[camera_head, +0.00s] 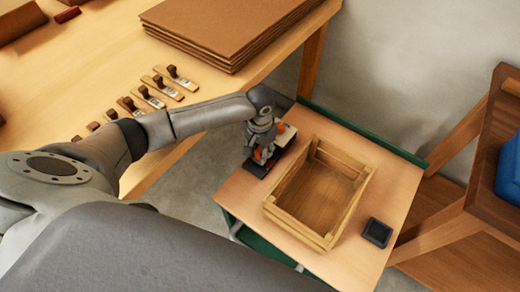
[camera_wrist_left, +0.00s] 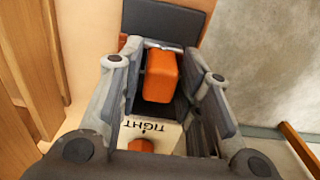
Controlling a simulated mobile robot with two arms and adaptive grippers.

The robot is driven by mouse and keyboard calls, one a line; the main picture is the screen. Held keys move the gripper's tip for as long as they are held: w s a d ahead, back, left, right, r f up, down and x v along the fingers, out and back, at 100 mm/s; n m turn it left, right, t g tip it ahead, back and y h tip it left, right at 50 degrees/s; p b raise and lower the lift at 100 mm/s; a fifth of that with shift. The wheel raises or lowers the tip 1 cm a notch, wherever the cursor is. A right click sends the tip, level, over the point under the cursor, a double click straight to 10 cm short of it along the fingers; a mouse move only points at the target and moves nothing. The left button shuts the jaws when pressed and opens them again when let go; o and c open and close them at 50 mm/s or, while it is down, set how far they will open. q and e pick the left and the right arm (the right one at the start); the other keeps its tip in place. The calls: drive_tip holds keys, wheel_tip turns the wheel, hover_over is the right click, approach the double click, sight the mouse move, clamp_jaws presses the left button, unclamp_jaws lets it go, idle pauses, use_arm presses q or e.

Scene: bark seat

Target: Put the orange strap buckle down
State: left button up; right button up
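The orange strap buckle (camera_wrist_left: 161,76) shows in the left wrist view as a blocky orange piece over a dark pad (camera_wrist_left: 166,22). My left gripper (camera_wrist_left: 162,80) has its fingers apart on either side of it, with narrow gaps showing. A pale piece marked "TIGHT" (camera_wrist_left: 155,127) and a smaller orange part (camera_wrist_left: 141,146) lie nearer the wrist. My right gripper is not in view.
A slatted wooden crate (camera_head: 272,208) stands right of the gripper on the side table (camera_head: 395,190). A small black box (camera_head: 377,232) sits near its right edge. The workbench (camera_head: 90,60) holds several wooden-handled tools and stacked brown sheets (camera_head: 215,28). A wooden shelf with something blue stands far right.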

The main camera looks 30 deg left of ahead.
sight(260, 150)
use_arm(q)
drive_tip(key=shift+o, duration=0.5)
drive_tip(key=shift+r, duration=0.15)
wheel_tip(260, 150, up, 12)
drive_tip(key=p, duration=0.1)
